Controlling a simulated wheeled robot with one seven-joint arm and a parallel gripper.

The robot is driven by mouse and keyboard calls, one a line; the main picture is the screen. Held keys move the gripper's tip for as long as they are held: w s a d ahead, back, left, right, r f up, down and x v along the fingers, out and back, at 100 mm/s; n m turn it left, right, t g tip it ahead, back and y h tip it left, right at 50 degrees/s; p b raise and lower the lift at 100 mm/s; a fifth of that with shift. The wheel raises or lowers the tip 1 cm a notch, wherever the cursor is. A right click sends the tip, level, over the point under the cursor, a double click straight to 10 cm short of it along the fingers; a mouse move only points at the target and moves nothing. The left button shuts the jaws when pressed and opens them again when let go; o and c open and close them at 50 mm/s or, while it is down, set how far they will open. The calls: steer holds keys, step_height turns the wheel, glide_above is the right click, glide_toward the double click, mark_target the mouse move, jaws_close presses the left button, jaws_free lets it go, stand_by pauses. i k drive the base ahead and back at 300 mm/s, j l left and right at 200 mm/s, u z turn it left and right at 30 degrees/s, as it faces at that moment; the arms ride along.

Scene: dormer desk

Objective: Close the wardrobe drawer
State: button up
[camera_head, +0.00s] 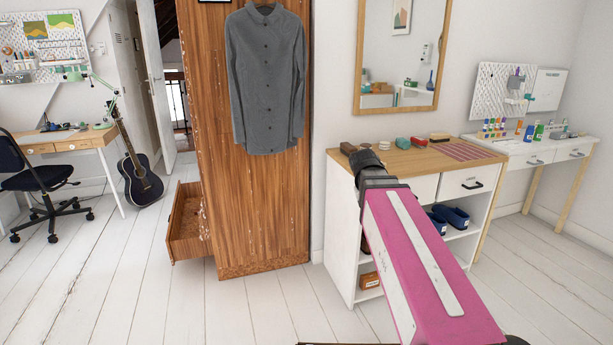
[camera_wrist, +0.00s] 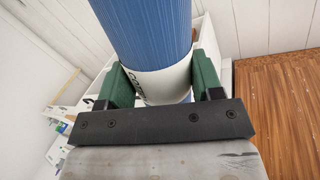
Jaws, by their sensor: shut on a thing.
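The wooden wardrobe (camera_head: 255,190) stands in the middle of the head view. In the head view my arm reaches toward the white cabinet, right of the wardrobe and well away from the drawer. The held cylinder cannot be made out there.
A grey shirt (camera_head: 267,80) hangs on the wardrobe. The white cabinet (camera_head: 340,240) carries small items and has blue shoes on a shelf. A guitar (camera_head: 140,175) and an office chair (camera_head: 45,180) stand left of the drawer. The plank floor (camera_head: 130,290) in front is clear.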

mark_target(201, 231)
steer(key=i+j, duration=0.1)
steer(key=j, duration=0.4)
steer(key=i+j, duration=0.1)
steer(key=j, duration=0.4)
steer(key=i+j+z, duration=0.1)
steer(key=j, duration=0.35)
steer(key=i+j, duration=0.1)
steer(key=j, duration=0.4)
steer(key=i+j, duration=0.1)
steer(key=j, duration=0.4)
steer(key=i+j, duration=0.15)
steer(key=j, duration=0.45)
steer(key=i+j+z, duration=0.15)
steer(key=j, duration=0.4)
steer(key=i+j, duration=0.15)
steer(key=j, duration=0.45)
steer(key=i+j+z, duration=0.1)
steer(key=j, duration=0.5)
steer(key=i+j, duration=0.1)
steer(key=j, duration=0.5)
steer(key=i+j, duration=0.1)
steer(key=j, duration=0.2)
steer(key=i+j, duration=0.15)
steer(key=j, duration=0.15)
steer(key=i+j+z, duration=0.1)
steer(key=j, duration=0.15)
